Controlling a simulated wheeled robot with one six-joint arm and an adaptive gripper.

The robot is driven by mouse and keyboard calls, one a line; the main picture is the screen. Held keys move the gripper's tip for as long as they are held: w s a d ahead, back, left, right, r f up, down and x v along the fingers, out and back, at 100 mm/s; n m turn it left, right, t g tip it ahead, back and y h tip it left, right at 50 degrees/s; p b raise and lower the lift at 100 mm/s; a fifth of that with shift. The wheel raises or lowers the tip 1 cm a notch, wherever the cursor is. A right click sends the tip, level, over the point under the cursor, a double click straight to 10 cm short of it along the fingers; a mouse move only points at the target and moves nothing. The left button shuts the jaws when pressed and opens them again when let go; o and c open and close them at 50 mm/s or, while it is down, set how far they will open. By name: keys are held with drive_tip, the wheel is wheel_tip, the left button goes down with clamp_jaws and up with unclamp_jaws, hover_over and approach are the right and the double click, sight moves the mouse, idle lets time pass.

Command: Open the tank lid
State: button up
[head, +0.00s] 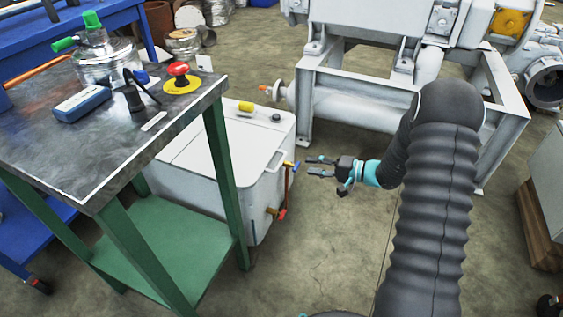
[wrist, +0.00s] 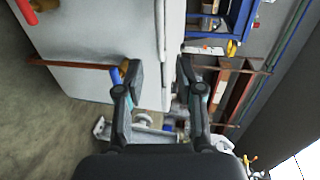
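The white tank (head: 200,190) stands on the floor, partly hidden behind the workbench. In the wrist view my gripper (wrist: 160,68) is open with nothing between the fingers. The tank side (wrist: 100,45) fills the upper left there, and the left finger overlaps a blue-tipped valve in the picture.
A pipe with a blue tip (head: 290,165) and a red valve (head: 281,214) stick out from the tank's right side. The green-legged workbench (head: 100,183) overhangs the tank's left part. A grey machine frame (head: 350,95) stands behind.

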sight(281, 160)
drive_tip(key=x, duration=1.1)
drive_tip(key=shift+a+p, duration=0.25)
drive_tip(key=shift+p, duration=0.05)
drive_tip(key=shift+c, duration=0.2)
clamp_jaws()
